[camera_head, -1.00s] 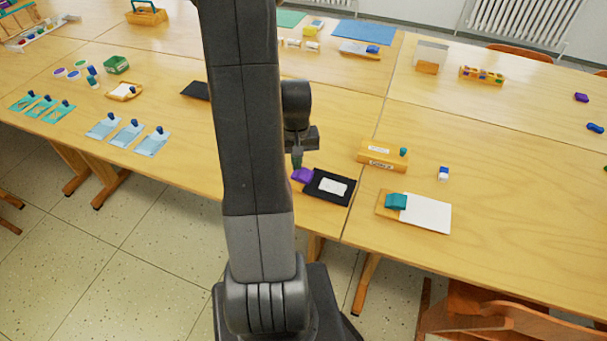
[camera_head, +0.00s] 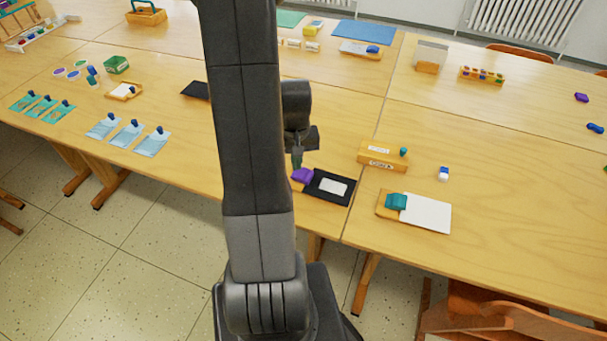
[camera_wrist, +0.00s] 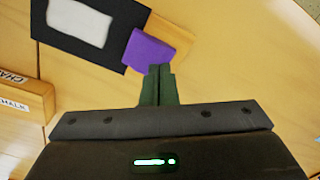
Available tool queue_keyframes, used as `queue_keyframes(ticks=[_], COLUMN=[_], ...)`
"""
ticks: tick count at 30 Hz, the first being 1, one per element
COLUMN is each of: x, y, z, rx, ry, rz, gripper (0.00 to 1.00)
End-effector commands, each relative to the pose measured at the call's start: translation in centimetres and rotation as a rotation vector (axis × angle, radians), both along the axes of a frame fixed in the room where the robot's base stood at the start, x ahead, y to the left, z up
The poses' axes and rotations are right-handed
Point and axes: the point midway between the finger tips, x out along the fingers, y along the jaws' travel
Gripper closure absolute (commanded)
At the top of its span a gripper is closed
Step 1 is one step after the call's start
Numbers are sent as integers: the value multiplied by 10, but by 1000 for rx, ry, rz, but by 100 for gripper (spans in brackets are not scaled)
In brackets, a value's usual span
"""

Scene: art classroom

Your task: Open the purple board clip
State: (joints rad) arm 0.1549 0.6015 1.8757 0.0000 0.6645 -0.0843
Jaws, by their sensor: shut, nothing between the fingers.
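The purple board clip (camera_head: 302,175) sits at the left end of a black board (camera_head: 345,197) with a white label on it. In the wrist view the purple clip (camera_wrist: 147,54) lies at the board's corner, over a wooden piece. My gripper (camera_head: 297,163) is just behind and above the clip in the head view. In the wrist view my gripper (camera_wrist: 160,71) is shut and empty, with its fingertips over the clip's near edge. I cannot tell whether they touch it. The fingers hide a small part of that edge.
A wooden chalk box (camera_head: 382,158) stands right of the board. A teal clip (camera_head: 396,202) on a board with white paper (camera_head: 428,214) lies farther right. A blue-and-white eraser (camera_head: 443,173) is beyond. The table's front edge is close to the purple clip.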

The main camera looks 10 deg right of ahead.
Motion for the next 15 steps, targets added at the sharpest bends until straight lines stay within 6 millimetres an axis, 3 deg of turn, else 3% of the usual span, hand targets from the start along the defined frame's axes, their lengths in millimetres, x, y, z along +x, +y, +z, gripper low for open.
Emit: queue_keyframes(ticks=[15], x=[0], y=[0], z=[-8], rx=[0], ry=[0], rz=[0], gripper=[100])
